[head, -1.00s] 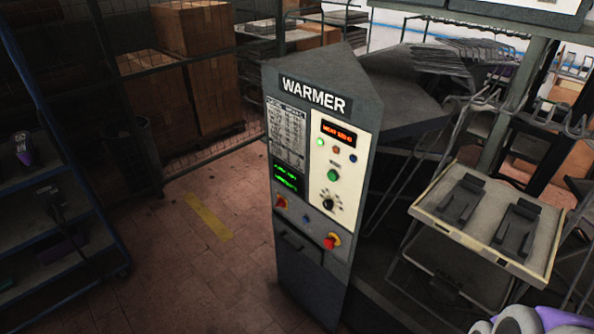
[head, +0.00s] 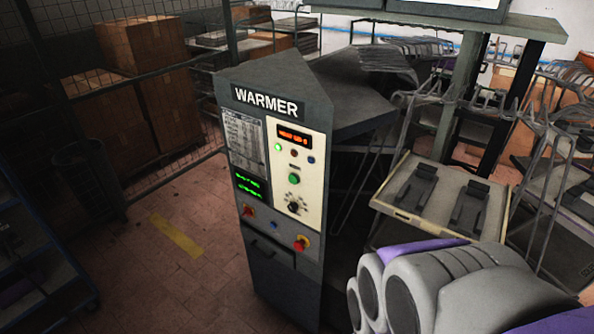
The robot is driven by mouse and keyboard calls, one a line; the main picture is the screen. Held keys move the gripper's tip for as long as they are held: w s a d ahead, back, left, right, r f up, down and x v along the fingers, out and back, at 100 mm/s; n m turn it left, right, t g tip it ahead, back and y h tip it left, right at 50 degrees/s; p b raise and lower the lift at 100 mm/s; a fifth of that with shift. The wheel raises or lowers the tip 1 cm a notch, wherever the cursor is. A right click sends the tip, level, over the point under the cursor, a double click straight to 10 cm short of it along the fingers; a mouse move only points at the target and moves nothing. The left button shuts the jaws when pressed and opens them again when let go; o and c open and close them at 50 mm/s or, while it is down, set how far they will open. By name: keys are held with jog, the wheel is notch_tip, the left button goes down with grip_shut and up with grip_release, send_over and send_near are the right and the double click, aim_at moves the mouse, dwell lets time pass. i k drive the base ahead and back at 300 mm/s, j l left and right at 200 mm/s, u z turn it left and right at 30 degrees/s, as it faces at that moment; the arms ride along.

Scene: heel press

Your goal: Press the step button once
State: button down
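The grey warmer cabinet (head: 262,175), marked WARMER, stands upright left of centre. Its cream panel has an orange-lit display (head: 295,136), a green button (head: 294,179) and a black rotary knob (head: 293,207). I cannot read any label that names the step button. Rounded grey and purple parts of my arm fill the lower right, apart from the panel in the picture. No gripper fingers show.
A tray (head: 408,218) with two black foot-shaped pads stands right of the cabinet. Wire racks and hooks crowd the right. A blue shelf unit (head: 70,280) is at the left edge, a bin (head: 88,180) behind it. Tiled floor with a yellow strip (head: 176,237) is clear left of the cabinet.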

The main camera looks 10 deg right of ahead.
aim_at(292, 179)
jog(key=i+j+z, duration=0.1)
jog(key=z, duration=0.25)
jog(key=j+z, duration=0.2)
jog(key=z, duration=0.15)
jog(key=j+z, duration=0.2)
jog(key=z, duration=0.15)
jog(key=j+z, duration=0.45)
jog(key=j, duration=1.9)
